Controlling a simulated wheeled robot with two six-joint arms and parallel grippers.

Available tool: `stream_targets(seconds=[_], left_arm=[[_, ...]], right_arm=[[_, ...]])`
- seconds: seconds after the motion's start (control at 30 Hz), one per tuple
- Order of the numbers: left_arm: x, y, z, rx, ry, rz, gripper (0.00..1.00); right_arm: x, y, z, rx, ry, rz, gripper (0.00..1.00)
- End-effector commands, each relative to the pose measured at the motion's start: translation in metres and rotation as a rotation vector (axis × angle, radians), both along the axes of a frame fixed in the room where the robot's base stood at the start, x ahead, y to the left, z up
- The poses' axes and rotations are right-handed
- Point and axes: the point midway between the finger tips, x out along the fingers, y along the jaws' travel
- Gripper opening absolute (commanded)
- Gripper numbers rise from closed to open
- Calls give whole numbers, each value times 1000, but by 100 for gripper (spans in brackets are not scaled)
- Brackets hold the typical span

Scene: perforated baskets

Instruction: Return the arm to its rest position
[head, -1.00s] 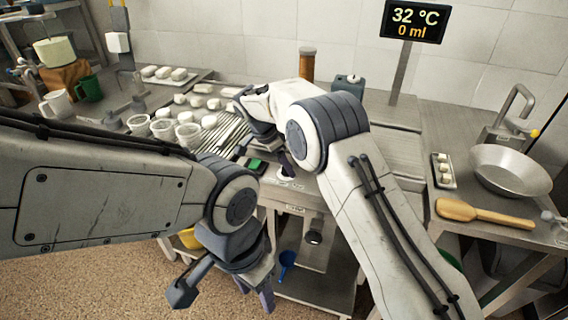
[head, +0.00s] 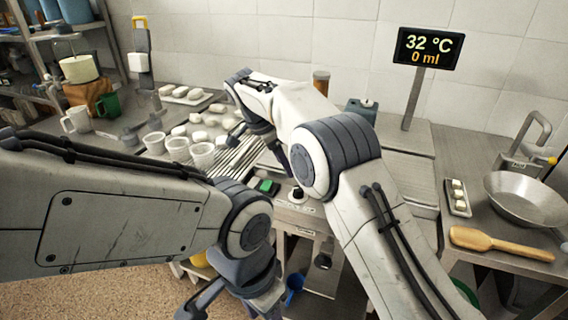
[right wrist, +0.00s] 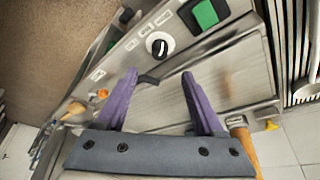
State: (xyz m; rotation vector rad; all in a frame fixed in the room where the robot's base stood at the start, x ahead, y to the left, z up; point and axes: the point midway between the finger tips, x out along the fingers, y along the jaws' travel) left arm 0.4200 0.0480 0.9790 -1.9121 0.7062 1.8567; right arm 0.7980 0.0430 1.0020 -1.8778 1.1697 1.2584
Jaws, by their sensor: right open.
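My right arm reaches in from the lower right of the head view. Its gripper (head: 262,143) is partly hidden by my own arm links and hangs over the bench front, by the control panel. In the right wrist view its two purple fingers (right wrist: 159,100) stand apart with nothing between them. Beyond them is the panel with a black-and-white knob (right wrist: 158,45) and a green switch (right wrist: 205,14). My left arm comes in from the left. Its gripper (head: 232,305) points down at the bottom edge, where its fingertips are cut off.
White cups (head: 178,149) and several pale pieces lie left of the right gripper. A display (head: 428,48) reads 32 °C and 0 ml. On the right bench are a metal pan (head: 527,200), a wooden paddle (head: 500,243) and a small tray (head: 457,198). Speckled floor shows at lower left.

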Motion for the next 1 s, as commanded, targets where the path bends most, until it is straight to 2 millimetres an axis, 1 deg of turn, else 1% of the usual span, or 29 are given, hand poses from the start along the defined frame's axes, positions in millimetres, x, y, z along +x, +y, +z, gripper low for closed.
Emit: stream_targets(seconds=[0.07, 0.17, 0.27, 0.37, 0.4, 0.47, 0.5, 0.57, 0.6, 0.67, 0.7, 0.77, 0.8, 0.87, 0.9, 1.0], left_arm=[[0, 0, 0, 0, 0, 0, 50], [0, 0, 2, 0, 0, 0, 50], [0, 0, 7, 0, 0, 0, 50], [0, 0, 12, 0, 0, 0, 50], [0, 0, 14, 0, 0, 0, 50], [0, 0, 18, 0, 0, 0, 50], [0, 0, 20, 0, 0, 0, 50], [0, 0, 23, 0, 0, 0, 50], [0, 0, 25, 0, 0, 0, 50], [0, 0, 28, 0, 0, 0, 50], [0, 0, 30, 0, 0, 0, 50], [0, 0, 33, 0, 0, 0, 50], [0, 0, 35, 0, 0, 0, 50], [0, 0, 38, 0, 0, 0, 50], [0, 0, 40, 0, 0, 0, 50], [0, 0, 43, 0, 0, 0, 50]], right_arm=[[-1, 0, 1, 0, 1, 5, 70], [-8, 1, 8, 6, 20, 54, 70], [-28, 3, 21, 18, 72, 181, 70], [-61, 3, 37, 41, 141, 372, 70], [-77, 3, 43, 51, 169, 457, 70], [-102, 0, 49, 67, 208, 583, 70], [-119, -2, 53, 78, 230, 665, 70], [-145, -7, 57, 93, 261, 789, 70], [-164, -11, 59, 104, 279, 869, 70], [-192, -17, 60, 118, 303, 990, 70], [-211, -23, 60, 128, 316, 1069, 70], [-239, -32, 59, 140, 331, 1186, 70], [-258, -38, 57, 148, 339, 1263, 70], [-286, -49, 53, 157, 347, 1372, 70], [-302, -55, 49, 162, 351, 1439, 70], [-338, -71, 39, 169, 353, 1578, 70]])
